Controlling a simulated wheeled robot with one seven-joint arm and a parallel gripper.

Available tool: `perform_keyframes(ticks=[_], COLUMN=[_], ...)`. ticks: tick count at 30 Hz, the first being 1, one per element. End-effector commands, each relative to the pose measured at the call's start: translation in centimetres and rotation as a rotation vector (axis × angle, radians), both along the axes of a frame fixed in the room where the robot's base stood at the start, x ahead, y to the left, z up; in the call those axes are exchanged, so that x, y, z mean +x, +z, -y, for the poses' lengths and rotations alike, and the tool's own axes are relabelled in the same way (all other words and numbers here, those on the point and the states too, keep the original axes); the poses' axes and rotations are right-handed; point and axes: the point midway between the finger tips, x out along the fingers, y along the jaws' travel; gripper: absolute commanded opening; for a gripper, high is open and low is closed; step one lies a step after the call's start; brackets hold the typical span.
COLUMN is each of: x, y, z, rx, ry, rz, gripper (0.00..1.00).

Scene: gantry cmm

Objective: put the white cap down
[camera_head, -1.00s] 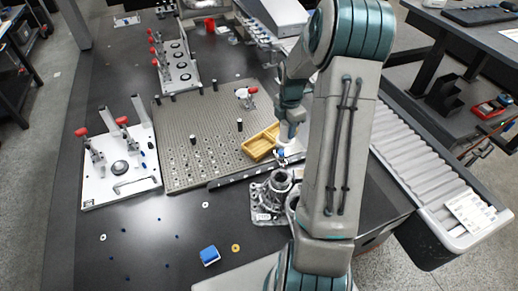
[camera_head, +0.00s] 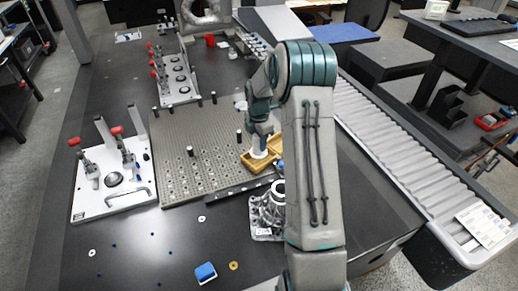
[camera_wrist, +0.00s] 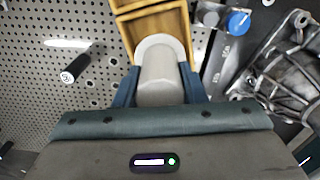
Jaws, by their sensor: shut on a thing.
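My gripper (camera_head: 261,146) is shut on the white cap (camera_head: 259,154). In the wrist view the cap (camera_wrist: 161,72) is a pale piece with a round white flange, held between the two blue fingers of the gripper (camera_wrist: 160,88). The cap is at the wooden divided tray (camera_head: 247,164), overlapping it in the head view. In the wrist view the flange overlaps the near part of the tray (camera_wrist: 122,8). I cannot tell whether the cap touches the tray floor.
The tray stands on a perforated plate (camera_head: 188,130). A metal housing (camera_wrist: 285,62) and a blue-topped part (camera_wrist: 238,22) lie to the right in the wrist view. A dark pin (camera_wrist: 76,68) stands to the left. A white fixture board (camera_head: 90,205) is at left.

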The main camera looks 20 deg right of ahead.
Motion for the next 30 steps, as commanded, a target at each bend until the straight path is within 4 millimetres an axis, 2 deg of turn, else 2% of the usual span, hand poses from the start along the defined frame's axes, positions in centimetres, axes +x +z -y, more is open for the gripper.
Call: perform_keyframes(ticks=[1, 5, 17, 18, 20, 21, 30], x=[0.0, 0.0, 0.0, 0.0, 0.0, 0.0, 0.0], y=[-1.3, -2.9, -3.3, -3.3, -3.2, -3.2, -3.1], z=[0.0, -0.1, 0.0, 0.0, 0.0, 0.0, 0.0], rx=[0.001, 0.001, 0.001, 0.001, 0.0, 0.0, 0.0], ry=[0.0, 0.0, 0.0, 0.0, 0.0, 0.0, 0.001], rz=[-0.002, 0.0, 0.0, 0.0, 0.0, 0.0, 0.0], gripper=[0.15, 0.15, 0.15, 0.4, 0.56, 0.59, 0.59])
